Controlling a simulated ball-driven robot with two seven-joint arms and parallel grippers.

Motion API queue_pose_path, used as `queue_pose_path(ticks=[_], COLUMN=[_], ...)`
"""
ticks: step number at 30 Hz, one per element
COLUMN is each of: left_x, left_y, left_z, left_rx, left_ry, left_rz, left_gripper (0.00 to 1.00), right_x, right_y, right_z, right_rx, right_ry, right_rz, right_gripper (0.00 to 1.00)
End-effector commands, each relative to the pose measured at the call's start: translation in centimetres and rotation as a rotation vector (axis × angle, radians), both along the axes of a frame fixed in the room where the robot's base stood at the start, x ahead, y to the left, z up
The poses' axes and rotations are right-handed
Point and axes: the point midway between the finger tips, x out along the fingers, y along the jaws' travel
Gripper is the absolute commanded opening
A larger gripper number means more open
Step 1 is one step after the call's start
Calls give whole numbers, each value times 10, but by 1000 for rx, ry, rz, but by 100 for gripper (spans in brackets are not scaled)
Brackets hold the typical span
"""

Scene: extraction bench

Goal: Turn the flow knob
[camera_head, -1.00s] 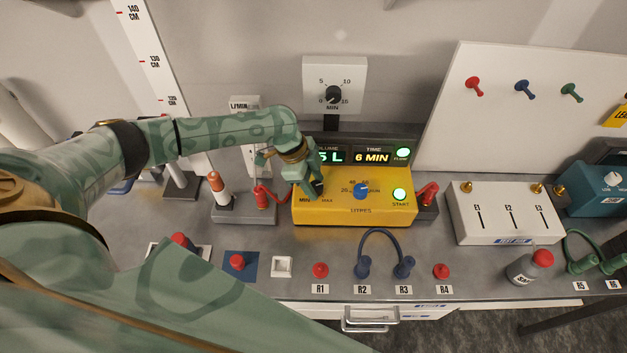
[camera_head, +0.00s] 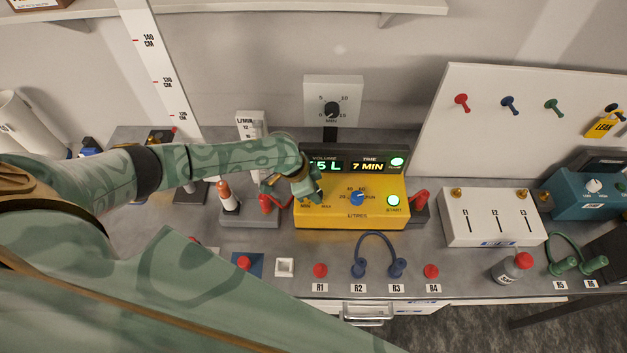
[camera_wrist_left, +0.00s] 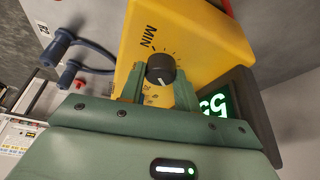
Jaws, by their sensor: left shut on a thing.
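The flow knob is a black ribbed knob with a white mark (camera_wrist_left: 160,69), beside the MIN lettering on the yellow unit's face in the left wrist view. My left gripper (camera_wrist_left: 159,82) has one finger on each side of it and is shut on it. The yellow unit (camera_head: 380,213) stands on the bench in the head view. There my left gripper (camera_head: 311,196) reaches down over its left part and hides the knob. The unit's display (camera_head: 350,166) shows a time of 7 MIN and a volume ending in 5 L. My right gripper is not in view.
A blue knob (camera_head: 357,198) and a lit green START button (camera_head: 393,200) are on the unit's face. Red plugs flank the unit. A blue cable (camera_head: 377,240) and several red buttons lie in front.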

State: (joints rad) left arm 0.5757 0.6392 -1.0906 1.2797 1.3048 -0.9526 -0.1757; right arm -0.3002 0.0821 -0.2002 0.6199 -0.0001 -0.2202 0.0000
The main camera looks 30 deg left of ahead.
Motion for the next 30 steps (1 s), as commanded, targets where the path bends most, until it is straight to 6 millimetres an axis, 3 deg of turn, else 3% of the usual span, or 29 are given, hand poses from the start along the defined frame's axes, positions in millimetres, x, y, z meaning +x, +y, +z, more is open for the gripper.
queue_pose_path(ticks=[1, 3, 12, 30], left_x=[-1, -1, -1, 0], left_y=[-1, -1, -2, -2], left_z=[7, 7, 4, 1], left_rx=[-1, -2, -1, -1], left_ry=[2, 1, 0, -3], left_rz=[37, 92, 282, 376], left_gripper=[9, 9, 9, 9], right_x=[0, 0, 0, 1], right_y=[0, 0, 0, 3], right_z=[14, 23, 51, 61], right_rx=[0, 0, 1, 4], right_ry=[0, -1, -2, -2], right_rz=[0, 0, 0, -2], right_gripper=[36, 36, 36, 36])
